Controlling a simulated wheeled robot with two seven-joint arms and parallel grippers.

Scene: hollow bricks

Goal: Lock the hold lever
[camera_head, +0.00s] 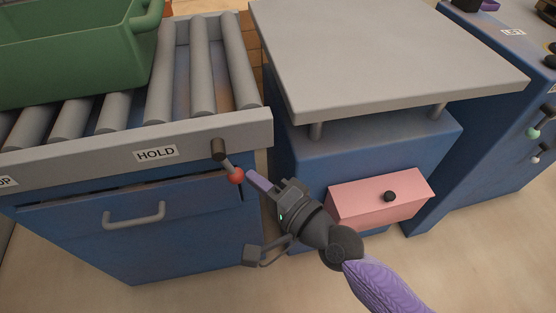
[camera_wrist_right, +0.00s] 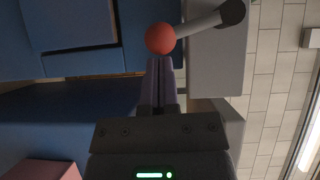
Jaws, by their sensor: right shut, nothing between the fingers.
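The hold lever (camera_head: 228,167) sticks out from the right end of the conveyor's grey front rail, beside the HOLD label (camera_head: 156,154). It has a dark pivot, a grey rod and a red ball tip, and slants down to the right. My right gripper (camera_head: 259,182) is shut and empty, with its purple fingertips right by the red ball. In the right wrist view the shut fingers (camera_wrist_right: 160,75) point at the red ball (camera_wrist_right: 160,39) and overlap its lower edge; I cannot tell whether they touch. My left gripper is not in view.
A green crate (camera_head: 75,50) sits on the conveyor rollers (camera_head: 210,60). A grey-topped blue cabinet (camera_head: 390,50) with a protruding pink drawer (camera_head: 380,199) stands to the right of my gripper. Another blue unit with levers is at the far right. Open floor lies in front.

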